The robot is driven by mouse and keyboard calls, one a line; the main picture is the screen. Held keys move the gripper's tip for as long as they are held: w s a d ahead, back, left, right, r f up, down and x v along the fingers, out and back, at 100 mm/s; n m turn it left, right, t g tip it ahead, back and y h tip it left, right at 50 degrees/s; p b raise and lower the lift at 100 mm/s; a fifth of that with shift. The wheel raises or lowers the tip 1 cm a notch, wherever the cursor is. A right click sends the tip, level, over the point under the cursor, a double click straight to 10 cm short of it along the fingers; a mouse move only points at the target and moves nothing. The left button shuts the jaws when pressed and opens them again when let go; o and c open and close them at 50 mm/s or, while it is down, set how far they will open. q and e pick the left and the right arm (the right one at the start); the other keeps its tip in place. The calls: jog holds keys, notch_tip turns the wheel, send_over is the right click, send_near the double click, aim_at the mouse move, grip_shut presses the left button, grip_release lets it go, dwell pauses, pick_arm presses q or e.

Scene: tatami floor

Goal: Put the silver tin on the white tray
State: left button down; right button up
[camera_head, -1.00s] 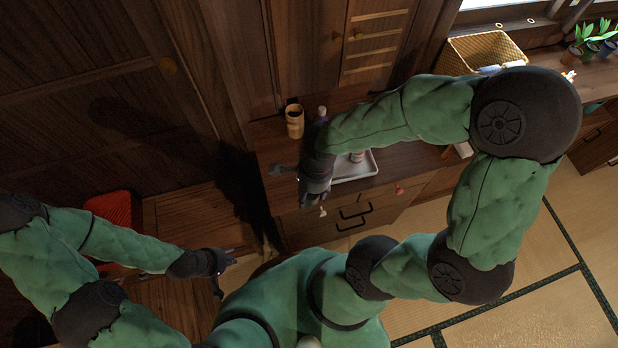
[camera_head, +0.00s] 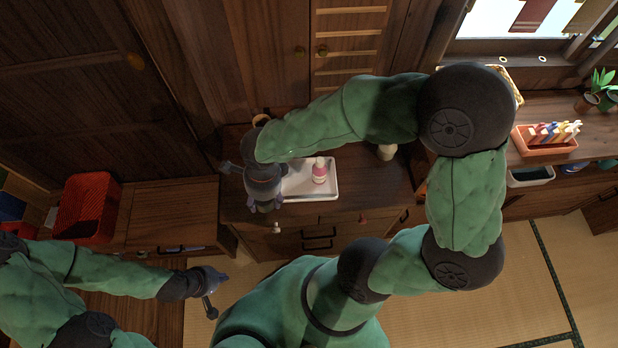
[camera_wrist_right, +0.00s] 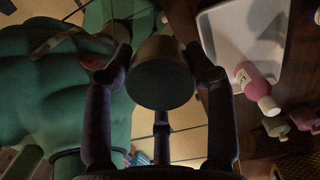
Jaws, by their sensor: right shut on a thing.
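My right gripper (camera_head: 264,203) is shut on the silver tin (camera_wrist_right: 162,82), a dark grey cylinder between its fingers in the right wrist view. In the head view the gripper and wrist mostly hide the tin. The white tray (camera_head: 296,187) lies on the wooden cabinet, just right of my right gripper. It also shows in the right wrist view (camera_wrist_right: 226,30), beside the held tin. My left gripper (camera_head: 218,292) is low on the left, away from the tray, with its fingers apart and nothing between them.
A pink bottle (camera_head: 319,171) stands on the tray's right part. An orange holder (camera_head: 547,149) is on the right counter. A red basket (camera_head: 88,207) sits at left. The wooden top right of the tray has some free room.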

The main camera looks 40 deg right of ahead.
jog(key=shift+w+d+f, duration=0.15)
jog(key=shift+d, duration=0.15)
jog(key=w+d+f+b, duration=0.3)
jog(key=w+d+f, duration=0.15)
jog(key=d, duration=0.25)
jog(key=b, duration=0.2)
send_over(287, 181)
jog(key=f, duration=0.4)
jog(key=shift+s+f, duration=0.2)
jog(key=shift+s, duration=0.15)
jog(key=shift+w+d+f, duration=0.1)
jog(key=shift+d+f, duration=0.05)
jog(key=shift+f, duration=0.15)
jog(key=shift+w+d+f+b, duration=0.1)
jog(key=shift+f+b, duration=0.45)
jog(key=shift+f, duration=1)
